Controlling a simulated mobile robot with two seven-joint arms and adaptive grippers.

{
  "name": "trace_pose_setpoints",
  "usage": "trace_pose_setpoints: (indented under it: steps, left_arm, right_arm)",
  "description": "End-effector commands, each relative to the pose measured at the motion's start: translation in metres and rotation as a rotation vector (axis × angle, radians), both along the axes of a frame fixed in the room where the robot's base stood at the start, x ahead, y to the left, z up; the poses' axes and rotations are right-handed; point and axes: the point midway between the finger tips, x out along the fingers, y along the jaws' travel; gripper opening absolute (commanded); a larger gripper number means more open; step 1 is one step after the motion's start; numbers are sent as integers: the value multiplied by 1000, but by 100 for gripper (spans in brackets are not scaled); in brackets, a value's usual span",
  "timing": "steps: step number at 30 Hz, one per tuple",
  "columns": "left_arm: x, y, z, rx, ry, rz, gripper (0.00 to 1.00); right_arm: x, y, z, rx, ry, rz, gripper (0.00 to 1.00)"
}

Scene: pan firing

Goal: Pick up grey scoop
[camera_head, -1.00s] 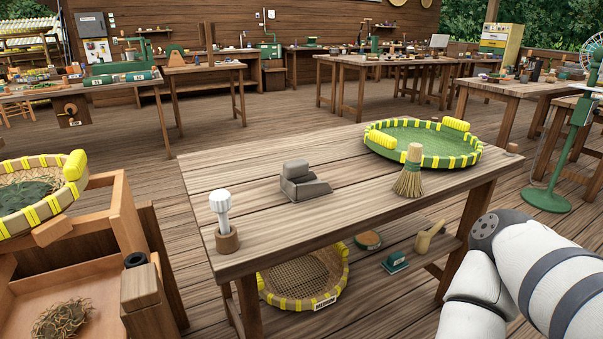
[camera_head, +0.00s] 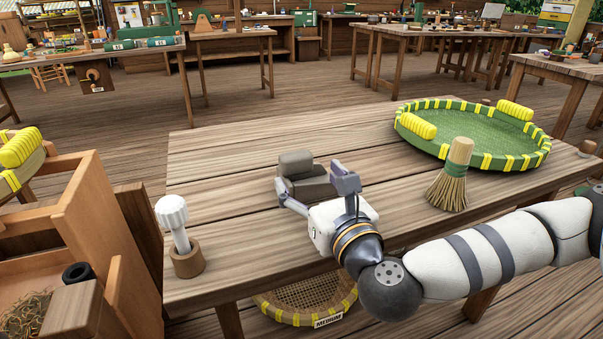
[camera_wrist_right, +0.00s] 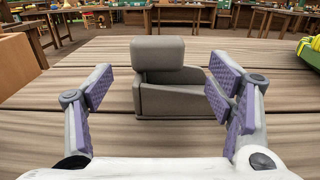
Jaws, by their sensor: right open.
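In the right wrist view the scoop (camera_wrist_right: 172,100) stands ahead, between the two spread purple-padded fingers (camera_wrist_right: 165,108). The right finger overlaps the scoop's right end in that picture; I cannot tell whether they touch. My left gripper is out of view.
A green tray with yellow trim (camera_head: 478,152) sits at the back right. A white-headed tool in a wooden holder (camera_head: 185,259) stands at the front left. The table's back left is clear.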

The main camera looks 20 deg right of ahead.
Motion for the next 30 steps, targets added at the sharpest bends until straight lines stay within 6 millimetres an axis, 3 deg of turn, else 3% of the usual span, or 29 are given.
trace_pose_setpoints:
  steps: [10, 18, 20, 27, 30]
  left_arm:
    - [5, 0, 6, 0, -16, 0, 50]
    - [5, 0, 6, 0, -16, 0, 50]
    - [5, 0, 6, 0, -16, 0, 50]
    - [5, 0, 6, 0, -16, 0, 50]
    - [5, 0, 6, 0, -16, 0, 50]
  right_arm:
    - [56, 6, 3, -2, 0, 0, 75]
    - [62, 7, 2, -2, 2, 2, 75]
    - [62, 7, 2, -2, 2, 2, 64]
    - [62, 6, 2, -2, 2, 2, 9]
    - [62, 6, 2, -2, 1, 2, 6]
